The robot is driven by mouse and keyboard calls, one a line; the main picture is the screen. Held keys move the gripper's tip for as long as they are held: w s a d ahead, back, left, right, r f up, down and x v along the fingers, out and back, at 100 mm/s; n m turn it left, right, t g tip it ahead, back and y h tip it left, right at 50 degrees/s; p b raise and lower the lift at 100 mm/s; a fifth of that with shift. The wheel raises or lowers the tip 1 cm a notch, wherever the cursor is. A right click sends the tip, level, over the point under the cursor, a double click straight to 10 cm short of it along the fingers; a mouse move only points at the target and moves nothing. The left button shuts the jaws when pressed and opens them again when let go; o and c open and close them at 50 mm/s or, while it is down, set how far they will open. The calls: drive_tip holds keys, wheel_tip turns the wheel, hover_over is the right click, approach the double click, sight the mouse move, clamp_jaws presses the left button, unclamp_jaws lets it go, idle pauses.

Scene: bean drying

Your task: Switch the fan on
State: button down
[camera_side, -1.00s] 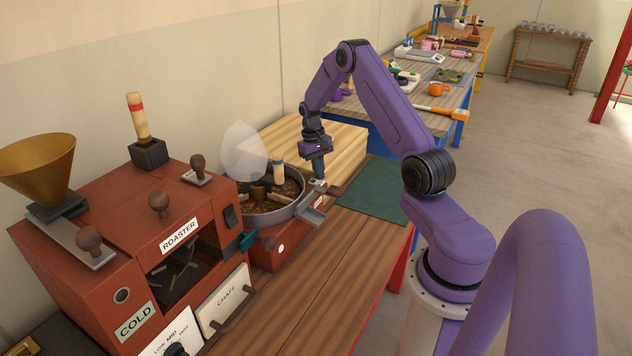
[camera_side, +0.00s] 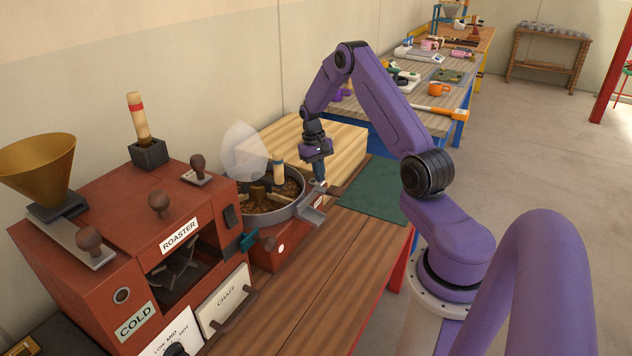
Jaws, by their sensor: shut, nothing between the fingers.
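The red roaster (camera_side: 125,255) stands at the left with its round cooling tray (camera_side: 298,208) full of brown beans. The tray sits on a red base (camera_side: 298,252) with a small round white spot (camera_side: 281,247) on its front. I cannot tell which part is the fan's switch, nor whether the fan is running. My gripper (camera_side: 320,187) is shut and empty, pointing down at the tray's right edge, just above the grey chute (camera_side: 312,214). Whether its tips touch anything is too small to tell.
A pale translucent plume (camera_side: 245,150) hangs over the tray. A wooden box (camera_side: 345,138) stands behind the tray, and a green mat (camera_side: 375,190) lies to the right. The wooden bench top (camera_side: 345,250) in front is clear. A chaff drawer (camera_side: 224,298) is at the roaster's front.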

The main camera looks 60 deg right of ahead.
drive_tip(key=shift+s+f, duration=0.1)
drive_tip(key=shift+f, duration=0.2)
idle(2.6)
drive_tip(key=shift+r, duration=0.1)
idle(0.6)
drive_tip(key=shift+w+r, duration=0.25)
drive_tip(key=shift+r, duration=1.05)
drive_tip(key=shift+w+r, duration=0.2)
drive_tip(key=shift+r, duration=1.05)
drive_tip(key=s+a+r+n, duration=0.3)
drive_tip(key=a+n, duration=0.1)
drive_tip(key=a, duration=0.6)
drive_tip(key=s+a+r+n+t+h, duration=0.1)
drive_tip(key=s+a+r+n, duration=0.25)
drive_tip(key=a, duration=0.55)
drive_tip(key=s+a+r+n, duration=0.3)
drive_tip(key=a+n, duration=0.1)
drive_tip(key=a, duration=0.6)
drive_tip(key=s+a+r+n, duration=0.2)
drive_tip(key=s+a+n, duration=0.1)
drive_tip(key=s, duration=0.6)
drive_tip(key=s+a+r+n+t+y, duration=0.1)
drive_tip(key=s+a+n, duration=0.3)
drive_tip(key=s, duration=0.6)
drive_tip(key=shift+s+a+r, duration=0.15)
drive_tip(key=shift+a+r, duration=0.35)
drive_tip(key=shift+r, duration=0.1)
